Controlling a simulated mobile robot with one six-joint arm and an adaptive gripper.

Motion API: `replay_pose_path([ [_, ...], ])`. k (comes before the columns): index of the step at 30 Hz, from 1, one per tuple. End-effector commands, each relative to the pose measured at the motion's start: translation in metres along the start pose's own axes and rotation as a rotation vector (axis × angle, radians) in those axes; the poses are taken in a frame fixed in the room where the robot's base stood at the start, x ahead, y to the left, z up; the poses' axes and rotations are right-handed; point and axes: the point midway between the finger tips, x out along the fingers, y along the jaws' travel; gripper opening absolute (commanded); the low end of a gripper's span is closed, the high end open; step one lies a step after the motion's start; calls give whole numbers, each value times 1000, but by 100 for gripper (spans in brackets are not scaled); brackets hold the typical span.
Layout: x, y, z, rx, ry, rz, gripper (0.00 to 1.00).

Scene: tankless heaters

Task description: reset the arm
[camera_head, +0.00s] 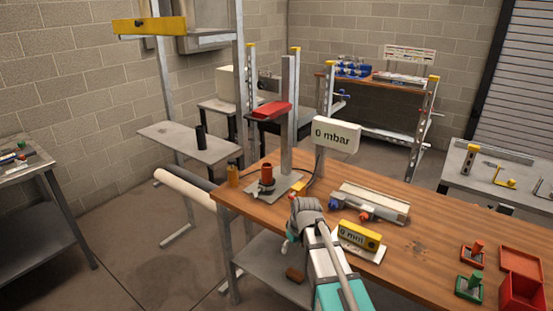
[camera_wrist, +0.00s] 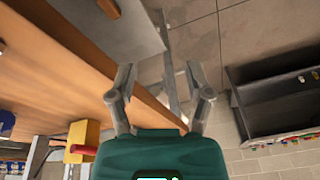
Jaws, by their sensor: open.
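My gripper (camera_wrist: 158,72) is open in the wrist view, its two fingers spread wide with nothing between them. Behind the fingers I see the grey concrete floor and a metal leg. The long wooden edge of the workbench (camera_wrist: 60,70) runs close along the left.
A grey lower shelf (camera_head: 262,262) sits below. Open floor (camera_head: 150,260) lies to the left.

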Motion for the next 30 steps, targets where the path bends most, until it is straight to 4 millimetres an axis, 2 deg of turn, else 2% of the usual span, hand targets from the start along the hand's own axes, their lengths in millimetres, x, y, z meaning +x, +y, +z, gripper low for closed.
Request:
replay_pose_path([
  [5,-12,1,34,92,-38,16,66],
  [12,-38,4,114,354,-137,76,66],
  [16,-49,5,148,476,-180,108,66],
  [21,-54,7,164,545,-202,129,66],
  [30,-53,7,163,545,-203,129,66],
])
